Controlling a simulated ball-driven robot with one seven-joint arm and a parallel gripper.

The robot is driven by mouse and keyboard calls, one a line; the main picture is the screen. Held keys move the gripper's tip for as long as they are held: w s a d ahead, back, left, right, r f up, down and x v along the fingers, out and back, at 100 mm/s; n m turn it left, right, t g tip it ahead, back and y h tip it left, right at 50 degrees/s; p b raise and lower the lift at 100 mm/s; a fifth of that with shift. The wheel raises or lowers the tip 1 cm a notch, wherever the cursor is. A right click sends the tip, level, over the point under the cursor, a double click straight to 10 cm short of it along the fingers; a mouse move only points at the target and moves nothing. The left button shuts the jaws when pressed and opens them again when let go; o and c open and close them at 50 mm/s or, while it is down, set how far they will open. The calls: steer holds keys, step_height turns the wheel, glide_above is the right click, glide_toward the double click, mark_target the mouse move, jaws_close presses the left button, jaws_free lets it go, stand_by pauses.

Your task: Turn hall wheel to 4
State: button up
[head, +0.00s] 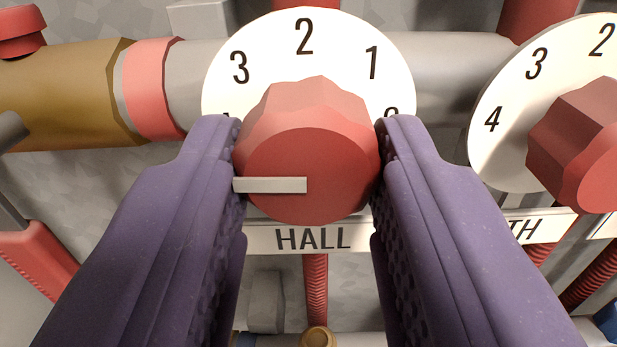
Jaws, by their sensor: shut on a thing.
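The hall wheel (310,150) is a red faceted knob in the middle of the view, in front of a white round dial (270,45). A white label below it reads HALL (312,238). The dial shows 3 at upper left, 2 at top and 1 at upper right. A mark at the left and one at the right are mostly hidden behind my fingers. The wheel's pale pointer bar (270,185) lies level and points left, the side of the mostly hidden left mark. My gripper (309,150) has its purple fingers shut on the wheel, one on each side.
A second dial (490,150) with a red knob (580,150) stands close at the right; its label, ending in TH (523,229), is partly hidden. A horizontal pipe (450,60) runs behind the dials, with a brass section (70,95) at the left.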

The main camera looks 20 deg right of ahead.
steer(key=shift+f+n, duration=0.15)
steer(key=shift+n, duration=0.15)
steer(key=o, duration=1)
steer(key=shift+o, duration=0.2)
steer(key=p+v, duration=0.1)
steer(key=v, duration=0.7)
steer(key=shift+p, duration=0.35)
